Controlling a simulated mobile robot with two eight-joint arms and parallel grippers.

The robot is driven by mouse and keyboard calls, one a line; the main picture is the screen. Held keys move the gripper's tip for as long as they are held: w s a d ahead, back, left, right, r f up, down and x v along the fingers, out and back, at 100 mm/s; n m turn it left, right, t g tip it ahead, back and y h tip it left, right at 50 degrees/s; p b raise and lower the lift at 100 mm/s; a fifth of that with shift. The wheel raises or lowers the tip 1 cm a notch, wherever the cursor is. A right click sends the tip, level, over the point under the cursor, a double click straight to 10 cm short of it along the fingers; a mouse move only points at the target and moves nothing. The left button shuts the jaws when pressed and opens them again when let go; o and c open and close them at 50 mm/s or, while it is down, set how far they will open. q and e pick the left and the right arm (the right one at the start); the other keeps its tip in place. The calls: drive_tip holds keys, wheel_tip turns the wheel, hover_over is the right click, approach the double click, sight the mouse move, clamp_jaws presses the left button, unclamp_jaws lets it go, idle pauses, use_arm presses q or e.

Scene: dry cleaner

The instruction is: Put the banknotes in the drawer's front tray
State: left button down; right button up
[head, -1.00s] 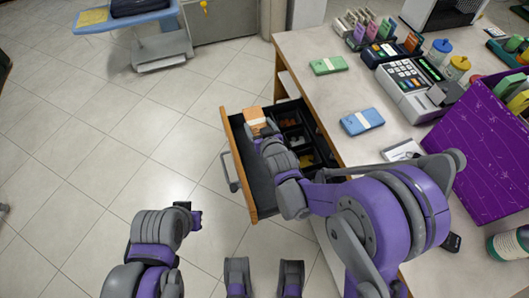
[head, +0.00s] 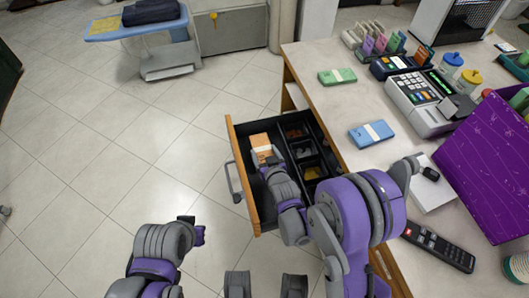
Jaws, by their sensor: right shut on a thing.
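The drawer (head: 236,172) is open under the counter. Its front tray (head: 265,208) is a long black compartment behind the wooden front. My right gripper (head: 268,158) is shut on an orange banknote bundle (head: 259,141) with a pale band, at the far end of this front tray. I cannot tell whether the bundle touches the tray floor. A green banknote bundle (head: 337,76) and a blue banknote bundle (head: 371,134) lie on the counter. My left gripper (head: 198,233) is over the floor, away from the drawer; its fingers are not clear.
Small compartments (head: 303,150) with coins fill the drawer's back part. The floor left of the drawer is clear.

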drive_tip(key=shift+s+f+b, duration=0.1)
drive_tip(key=shift+f+b, duration=0.4)
drive_tip(key=shift+f, duration=0.15)
drive_tip(key=o, duration=1.2)
drive_tip(key=shift+f, duration=0.1)
drive_tip(key=shift+o, duration=0.2)
drive_tip(key=shift+r, duration=0.2)
drive_tip(key=shift+r+p, duration=0.45)
drive_tip(key=shift+p, duration=0.1)
drive_tip(key=v, duration=0.7)
drive_tip(key=shift+s+d+r, duration=0.1)
drive_tip(key=shift+r, duration=0.15)
